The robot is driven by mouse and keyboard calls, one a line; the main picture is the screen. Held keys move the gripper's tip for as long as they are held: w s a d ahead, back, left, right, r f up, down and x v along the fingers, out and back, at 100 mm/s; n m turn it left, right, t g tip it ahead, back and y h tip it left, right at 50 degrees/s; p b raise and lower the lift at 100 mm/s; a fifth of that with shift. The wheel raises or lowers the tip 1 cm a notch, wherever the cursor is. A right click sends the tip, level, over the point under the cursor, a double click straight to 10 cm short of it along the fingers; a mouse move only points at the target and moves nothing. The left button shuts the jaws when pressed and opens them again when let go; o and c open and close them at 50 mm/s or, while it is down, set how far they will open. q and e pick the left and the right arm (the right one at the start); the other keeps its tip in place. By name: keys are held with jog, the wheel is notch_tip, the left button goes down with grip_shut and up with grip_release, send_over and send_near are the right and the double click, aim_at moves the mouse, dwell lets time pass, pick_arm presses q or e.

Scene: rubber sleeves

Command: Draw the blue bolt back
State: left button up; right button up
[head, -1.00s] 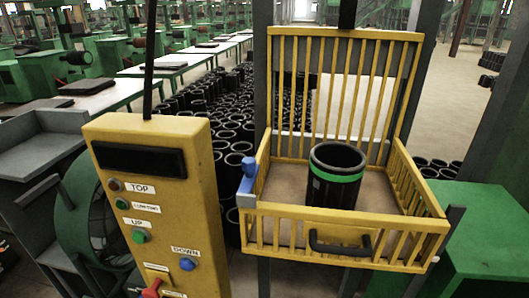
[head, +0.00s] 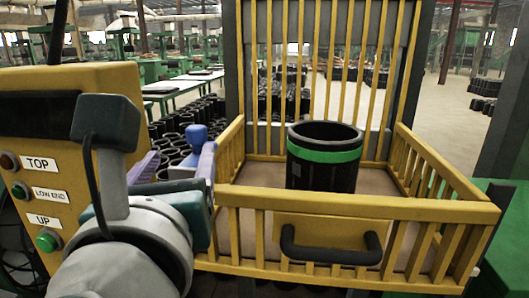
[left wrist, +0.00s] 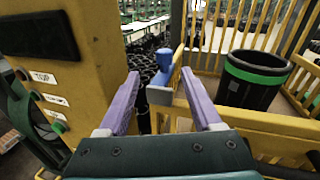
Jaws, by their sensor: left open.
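The blue bolt (head: 196,136) sits at the left front corner of the yellow barred cage (head: 345,205), its round knob upright above a blue-grey block. In the left wrist view the bolt (left wrist: 162,76) shows between the two purple fingers. My left gripper (head: 178,160) is open around the bolt, one finger on each side; I cannot tell whether either touches it. In the left wrist view the gripper (left wrist: 160,80) looks empty-jawed apart from the bolt standing between its tips. The wrist hides part of the cage corner. My right gripper is not in view.
A black rubber sleeve with a green band (head: 325,157) stands inside the cage. A black handle (head: 331,247) is on the cage front. A yellow control panel (head: 60,130) with labelled buttons stands close at the left. Many black sleeves (head: 205,110) lie on the floor behind.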

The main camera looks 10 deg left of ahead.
aim_at(195, 133)
pick_arm(q)
jog(key=shift+m+t, duration=0.3)
jog(key=shift+m, duration=0.2)
jog(key=x, duration=0.3)
jog(key=p+x, duration=0.1)
jog(key=x, duration=0.4)
jog(key=shift+w+d+r, duration=0.1)
jog(key=shift+w+d, duration=0.2)
jog(key=shift+w, duration=0.05)
jog(key=shift+x, duration=0.8)
jog(key=shift+c, duration=0.2)
grip_shut()
